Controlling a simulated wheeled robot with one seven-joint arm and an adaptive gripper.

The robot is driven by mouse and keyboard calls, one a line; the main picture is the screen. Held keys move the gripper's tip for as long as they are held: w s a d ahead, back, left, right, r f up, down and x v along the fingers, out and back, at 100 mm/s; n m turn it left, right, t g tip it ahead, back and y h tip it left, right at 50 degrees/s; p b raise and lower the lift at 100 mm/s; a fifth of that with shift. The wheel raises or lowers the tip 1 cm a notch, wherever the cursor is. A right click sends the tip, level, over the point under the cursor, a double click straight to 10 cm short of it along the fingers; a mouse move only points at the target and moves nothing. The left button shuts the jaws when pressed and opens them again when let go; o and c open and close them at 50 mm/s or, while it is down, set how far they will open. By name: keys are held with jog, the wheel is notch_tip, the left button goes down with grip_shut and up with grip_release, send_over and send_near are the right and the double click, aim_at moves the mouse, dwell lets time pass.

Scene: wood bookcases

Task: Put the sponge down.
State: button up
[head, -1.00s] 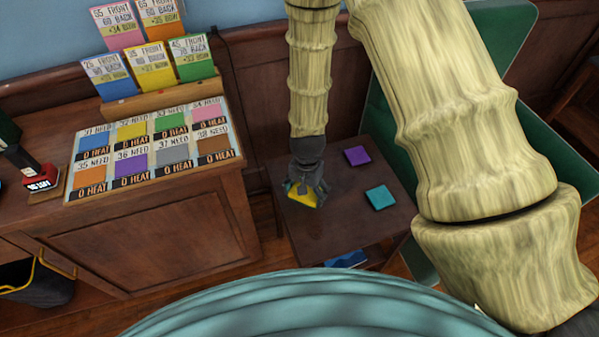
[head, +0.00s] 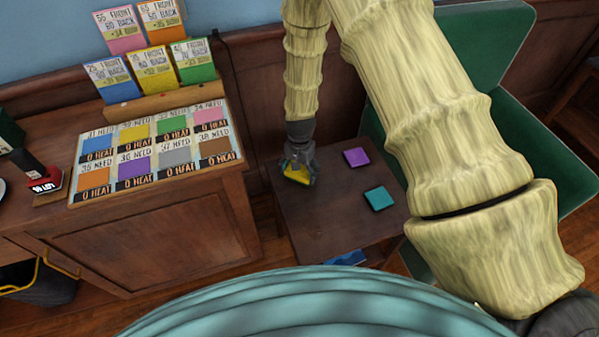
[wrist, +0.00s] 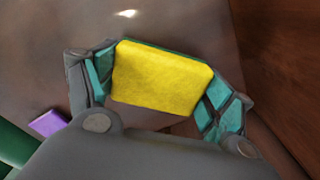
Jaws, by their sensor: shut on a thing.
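The sponge (wrist: 160,78) is yellow with a thin green layer along its far edge in the wrist view. My gripper (head: 298,172) is shut on it, with a teal-padded finger at each side. In the head view the yellow sponge (head: 297,175) shows between the fingers, over the far left part of a small dark wood table (head: 320,215). I cannot tell whether the sponge touches the tabletop or is just above it.
A purple square (head: 356,157) and a teal square (head: 379,198) lie on the table to the right of my gripper. A wooden cabinet (head: 150,235) with a card board (head: 75,200) stands to the left. A green chair (head: 510,125) is at right. The table's front middle is clear.

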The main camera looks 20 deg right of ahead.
jog(key=shift+f, duration=0.55)
jog(key=shift+f, duration=0.2)
jog(key=o, duration=1.1)
notch_tip(320, 180, up, 12)
jog(key=b, duration=0.1)
jog(key=shift+r, duration=0.2)
